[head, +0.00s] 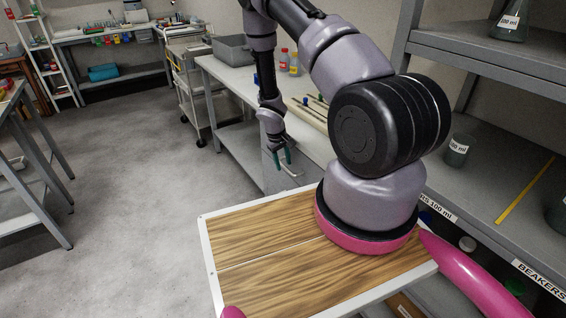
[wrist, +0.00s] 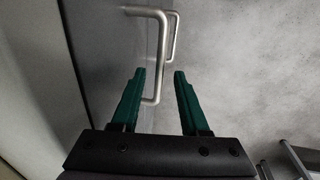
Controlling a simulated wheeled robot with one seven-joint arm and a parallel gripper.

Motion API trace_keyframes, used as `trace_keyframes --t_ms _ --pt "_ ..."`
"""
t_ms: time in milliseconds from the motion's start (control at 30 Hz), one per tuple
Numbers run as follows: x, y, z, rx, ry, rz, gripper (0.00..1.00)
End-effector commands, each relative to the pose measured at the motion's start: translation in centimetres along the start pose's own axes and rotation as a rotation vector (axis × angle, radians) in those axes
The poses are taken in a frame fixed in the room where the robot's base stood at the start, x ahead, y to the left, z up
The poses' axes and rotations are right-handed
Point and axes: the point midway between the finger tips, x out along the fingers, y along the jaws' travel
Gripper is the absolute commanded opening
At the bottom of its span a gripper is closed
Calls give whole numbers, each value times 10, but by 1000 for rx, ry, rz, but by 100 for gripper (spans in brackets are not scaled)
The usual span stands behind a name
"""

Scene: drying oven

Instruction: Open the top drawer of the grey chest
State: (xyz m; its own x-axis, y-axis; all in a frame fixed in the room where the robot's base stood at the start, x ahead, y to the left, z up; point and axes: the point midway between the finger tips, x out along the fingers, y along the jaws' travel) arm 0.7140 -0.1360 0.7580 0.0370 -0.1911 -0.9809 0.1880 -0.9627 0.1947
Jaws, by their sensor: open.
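The grey chest (head: 274,179) stands beside the bench, partly hidden by my arm and the wooden top. In the wrist view its front (wrist: 92,60) runs along the left. A metal bar handle (wrist: 161,58) sticks out from it, nearest the camera, and looks like the top drawer's handle. The handle also shows in the head view (head: 292,171). My gripper (wrist: 159,72) is open, its green fingers on either side of the bar, which looks closer to the left finger. It also shows at the chest in the head view (head: 283,160). Contact cannot be told. No drawer gap is visible.
A second handle (wrist: 175,38) shows beyond the first, apparently lower. A bench (head: 235,78) with a grey bin (head: 233,49) and bottles (head: 284,60) stands behind the chest. Shelves (head: 480,190) with beakers stand at the right. The floor (head: 130,170) to the left is clear.

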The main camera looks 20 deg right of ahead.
Motion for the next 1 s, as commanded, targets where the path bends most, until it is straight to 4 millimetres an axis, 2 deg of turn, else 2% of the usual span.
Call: trace_keyframes --t_ms 133,167,200,267,1000 --pt "0 0 0 0 0 0 45" --pt "0 0 0 0 0 0 37" --pt "0 0 0 0 0 0 22" --pt "0 0 0 0 0 0 0" --pt "-1 0 0 0 0 0 0"
